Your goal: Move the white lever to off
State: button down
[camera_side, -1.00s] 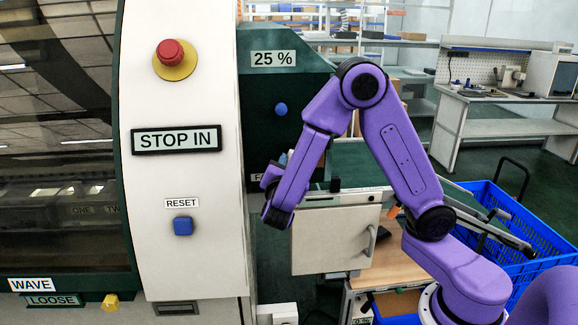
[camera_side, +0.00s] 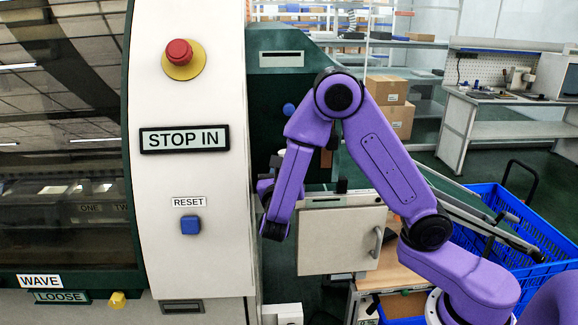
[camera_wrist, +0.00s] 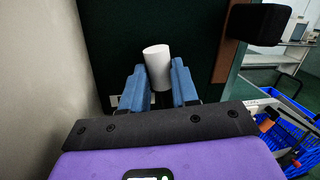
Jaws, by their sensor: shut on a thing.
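The white lever (camera_wrist: 158,68) shows in the wrist view as a white rounded cylinder on a dark stem, in front of a dark green panel. My gripper (camera_wrist: 157,82) is shut on it, with one blue finger on each side; the white top rises above and between them. In the side view my gripper (camera_side: 276,163) is at the right flank of the white machine column, and the lever is mostly hidden there. No on or off marking of the lever can be read.
The white column (camera_side: 190,265) carries a red stop button (camera_side: 179,54), a STOP IN sign (camera_side: 185,139) and a blue reset button (camera_side: 190,225). A blank display (camera_side: 281,59) is on the green panel. A black block (camera_wrist: 257,24) juts out right of the lever.

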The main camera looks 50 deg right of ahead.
jog(key=shift+w+a+f+n+t, duration=0.15)
jog(key=shift+n+t, duration=0.05)
jog(key=shift+n, duration=0.5)
jog(key=shift+w+a+f+n+t, duration=0.1)
jog(key=shift+w+a+n+t, duration=0.1)
jog(key=shift+n, duration=0.5)
jog(key=c, duration=0.8)
grip_release()
jog(key=shift+c, duration=0.2)
jog(key=shift+s, duration=0.1)
jog(key=v, duration=1.7)
jog(key=shift+a, duration=0.15)
jog(key=shift+s, duration=0.15)
